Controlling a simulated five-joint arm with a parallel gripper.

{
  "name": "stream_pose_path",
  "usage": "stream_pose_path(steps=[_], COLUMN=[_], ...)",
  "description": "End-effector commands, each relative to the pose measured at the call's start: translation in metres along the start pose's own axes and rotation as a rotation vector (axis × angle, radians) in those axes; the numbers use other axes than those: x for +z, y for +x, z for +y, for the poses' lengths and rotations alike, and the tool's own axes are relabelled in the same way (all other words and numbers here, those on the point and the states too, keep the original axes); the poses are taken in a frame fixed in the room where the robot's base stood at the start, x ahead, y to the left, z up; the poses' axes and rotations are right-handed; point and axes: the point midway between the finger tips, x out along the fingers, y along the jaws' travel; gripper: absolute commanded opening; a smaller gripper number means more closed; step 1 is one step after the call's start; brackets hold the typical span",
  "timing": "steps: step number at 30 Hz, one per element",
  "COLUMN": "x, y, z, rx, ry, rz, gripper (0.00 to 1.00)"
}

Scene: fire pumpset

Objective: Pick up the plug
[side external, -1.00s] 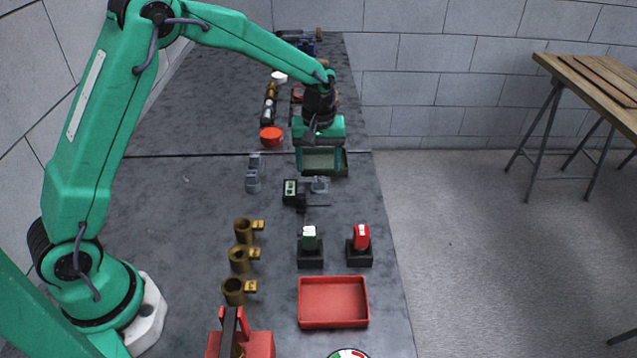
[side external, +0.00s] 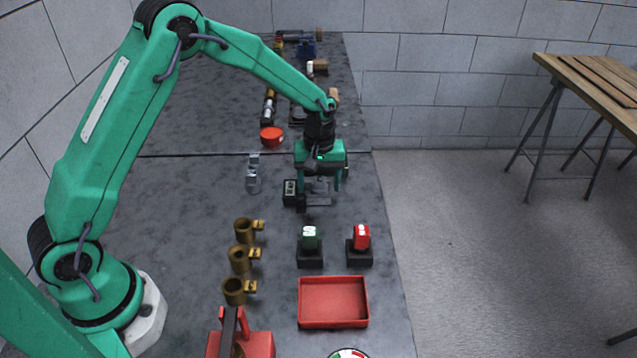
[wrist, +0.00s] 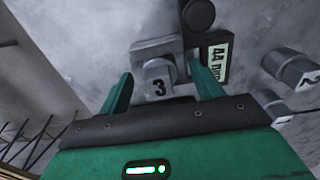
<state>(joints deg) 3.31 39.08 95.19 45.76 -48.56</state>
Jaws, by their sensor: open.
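A grey block marked 3 (wrist: 158,82), which looks like the plug, sits on a grey base beside a black device with a white label plate (wrist: 215,58). In the side view the grey block (side external: 320,187) is partly hidden by my gripper, next to the black device (side external: 290,193). My gripper (side external: 321,182) is open above it, pointing down. In the wrist view its two green fingers (wrist: 160,88) stand either side of the numbered block, apart from it as far as I can tell. Another grey piece, marked 2 (wrist: 290,66), lies to the right.
More grey pieces (side external: 253,175) stand left of the device. Brass fittings (side external: 240,259), a green-topped switch (side external: 310,240), a red-topped switch (side external: 361,238) and a red tray (side external: 333,302) lie nearer the camera. A red round piece (side external: 271,137) is further back.

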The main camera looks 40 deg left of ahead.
Motion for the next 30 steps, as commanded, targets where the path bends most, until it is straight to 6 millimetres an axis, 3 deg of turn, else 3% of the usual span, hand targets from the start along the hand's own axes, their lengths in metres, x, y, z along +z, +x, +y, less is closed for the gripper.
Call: stream_pose_path(steps=[12,21,30], x=[-0.0001,-0.0002,-0.0006], y=[-0.0004,-0.0005,-0.0023], z=[0.0,0.0,0.0005], rx=[0.0,0.0,0.002], ry=[0.0,0.0,0.0], rz=[0.0,0.0,0.002], gripper=[0.66,0.07,0.05])
